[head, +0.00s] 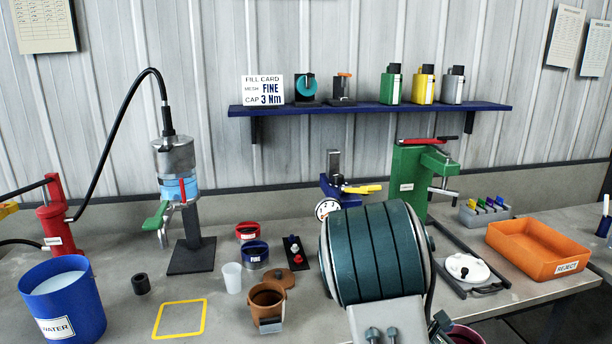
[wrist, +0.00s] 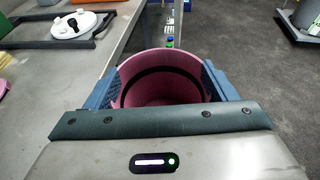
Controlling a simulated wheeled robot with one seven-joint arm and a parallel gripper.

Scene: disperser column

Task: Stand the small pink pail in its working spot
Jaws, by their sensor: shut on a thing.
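The small pink pail (wrist: 160,72) is between the two blue-grey fingers of my gripper (wrist: 162,84) in the wrist view. The fingers press on its outer sides; its open mouth faces the camera and it looks empty, with a dark band inside. The pail hangs beside the bench edge, with floor to its right. In the head view only a bit of its rim (head: 466,334) shows at the bottom, partly hidden by my arm. A yellow square outline (head: 180,318) lies bare on the bench top at the left front.
A blue water bucket (head: 62,302), black ring (head: 141,284), white cup (head: 232,277) and brown pot (head: 267,303) stand around the outline. A dispenser column (head: 190,225) stands behind it. An orange reject tray (head: 538,250) and white lid (head: 467,268) are at right.

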